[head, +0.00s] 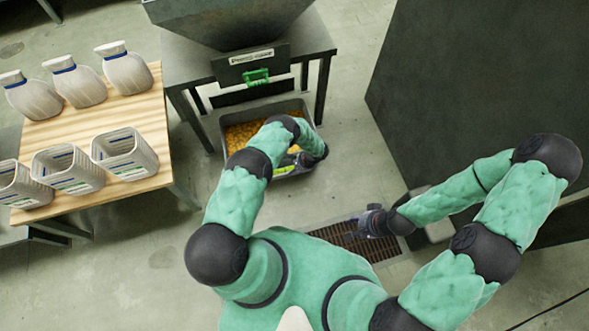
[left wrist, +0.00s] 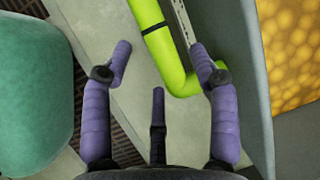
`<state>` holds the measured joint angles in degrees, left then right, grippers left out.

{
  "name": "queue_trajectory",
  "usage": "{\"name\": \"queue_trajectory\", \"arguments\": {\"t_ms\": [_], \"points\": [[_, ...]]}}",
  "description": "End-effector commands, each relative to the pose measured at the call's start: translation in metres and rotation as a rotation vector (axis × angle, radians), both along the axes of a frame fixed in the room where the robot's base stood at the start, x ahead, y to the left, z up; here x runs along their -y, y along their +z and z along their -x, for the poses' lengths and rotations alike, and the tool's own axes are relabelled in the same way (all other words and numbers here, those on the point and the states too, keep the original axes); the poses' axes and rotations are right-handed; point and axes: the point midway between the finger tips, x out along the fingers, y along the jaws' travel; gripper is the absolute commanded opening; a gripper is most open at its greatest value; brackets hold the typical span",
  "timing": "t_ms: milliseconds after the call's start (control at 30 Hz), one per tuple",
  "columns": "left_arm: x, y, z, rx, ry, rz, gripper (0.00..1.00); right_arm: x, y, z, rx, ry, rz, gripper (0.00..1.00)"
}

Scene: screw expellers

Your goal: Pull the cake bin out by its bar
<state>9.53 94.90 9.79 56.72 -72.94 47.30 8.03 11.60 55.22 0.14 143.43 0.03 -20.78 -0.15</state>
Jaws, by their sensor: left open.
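The cake bin (head: 262,106) is a grey open box with orange-yellow cake (head: 243,133) inside, on the floor in front of the press stand. Its yellow-green bar (head: 283,169) is on the near side, partly hidden by my left arm. In the left wrist view the bar (left wrist: 158,35) runs down between the fingertips and bends right toward the bin wall (left wrist: 248,60). My left gripper (left wrist: 161,65) is open and empty, with fingers on both sides of the bar; contact is not clear. My right gripper (head: 371,222) hangs over the floor grate, away from the bin, its fingers unclear.
The press stand (head: 178,67) has legs close around the back of the bin. A wooden table (head: 140,105) with jugs and open containers stands left. A large dark cabinet (head: 480,80) is at right. A floor grate (head: 343,243) and some clear floor lie in front of the bin.

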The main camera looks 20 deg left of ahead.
Motion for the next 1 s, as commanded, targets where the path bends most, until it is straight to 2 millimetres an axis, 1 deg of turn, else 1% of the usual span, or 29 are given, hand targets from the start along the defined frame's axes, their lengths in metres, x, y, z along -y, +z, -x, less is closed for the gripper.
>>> {"name": "queue_trajectory", "arguments": {"t_ms": [167,267,367,733,833,1000], "points": [[0.000,0.003,-0.002,0.003,-0.001,-0.001,0.60,0.000,0.000,0.000,0.000,0.000,0.000,0.39],[0.003,0.009,-0.003,0.004,-0.003,-0.001,0.60,0.000,0.000,0.000,0.000,0.000,0.000,0.39],[0.008,0.021,-0.005,0.004,-0.004,-0.001,0.60,0.000,0.000,0.000,0.000,0.000,0.000,0.39],[0.037,0.083,-0.011,0.004,-0.003,-0.001,0.60,0.000,0.000,0.000,0.000,0.000,0.000,0.39],[0.043,0.095,-0.012,0.001,-0.003,0.000,0.60,0.000,0.000,0.000,0.000,0.000,0.000,0.39],[0.048,0.107,-0.012,0.000,0.000,0.000,0.60,0.000,0.000,0.000,0.000,0.000,0.000,0.39]]}}
